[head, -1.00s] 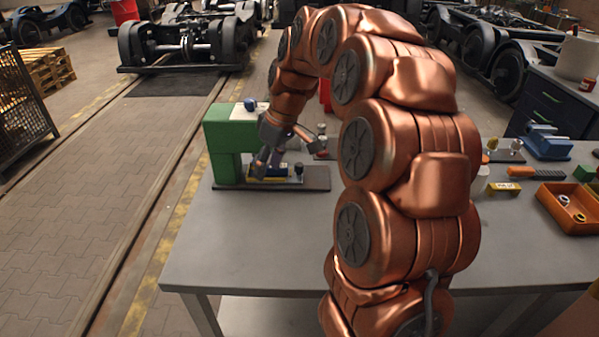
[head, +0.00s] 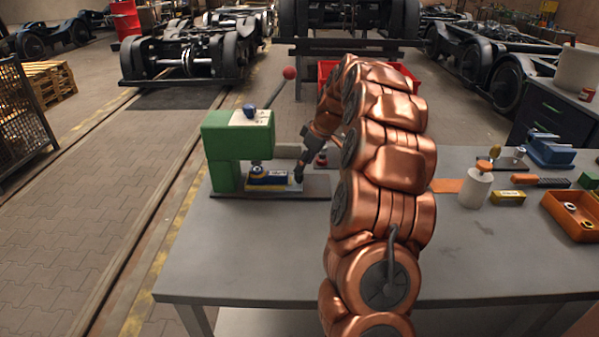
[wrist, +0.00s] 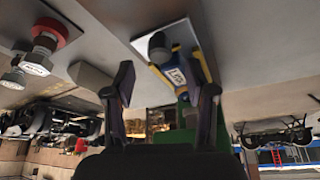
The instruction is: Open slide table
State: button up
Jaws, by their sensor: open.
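The green press (head: 224,150) stands on a dark base plate at the table's left. My gripper (head: 301,172) is just right of the block, seen edge-on in the head view. In the wrist view my gripper (wrist: 162,95) is open and empty, its fingers either side of the block.
An orange tray (head: 572,215), a white bottle (head: 476,186), a yellow block (head: 508,197) and a blue device (head: 548,150) are on the right of the table. The front left of the table is clear.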

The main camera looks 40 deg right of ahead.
jog(key=p+x, duration=0.1)
jog(key=x, duration=0.4)
jog(key=shift+c, duration=0.4)
grip_shut()
